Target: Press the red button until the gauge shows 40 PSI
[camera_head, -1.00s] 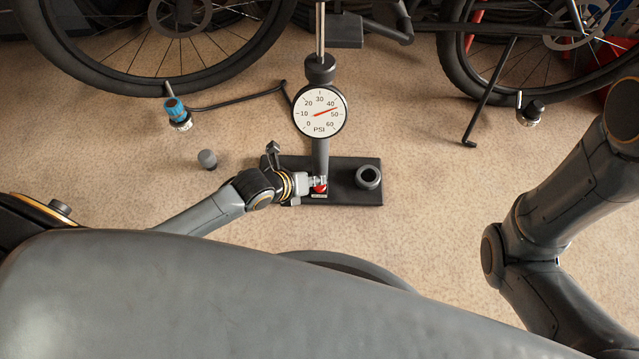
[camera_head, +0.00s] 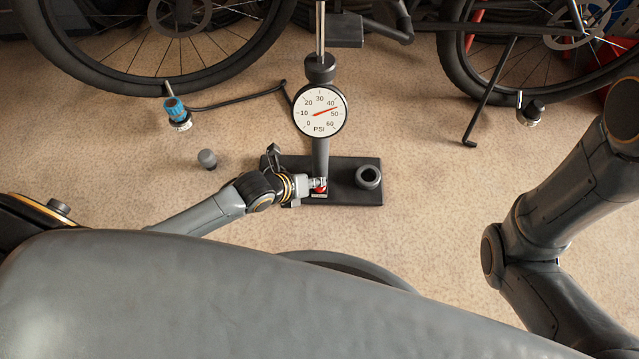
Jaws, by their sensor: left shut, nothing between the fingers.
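The floor pump has a round white gauge (camera_head: 320,111) marked in PSI. Its red needle points between 40 and 50. The pump's black base (camera_head: 345,197) lies on the floor with the red button (camera_head: 320,190) on it, near the foot of the pump tube. My left gripper (camera_head: 317,183) is shut and empty, its fingertips right at the button and partly covering it. I cannot tell whether they press it down. My right gripper is out of view; only its arm shows at the right.
A bicycle stands behind the pump, its front wheel (camera_head: 75,75) at upper left and its kickstand (camera_head: 487,95) at right. A blue-capped valve piece (camera_head: 175,110) and a small grey knob (camera_head: 207,158) are left of the pump. Bare floor lies right of the base.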

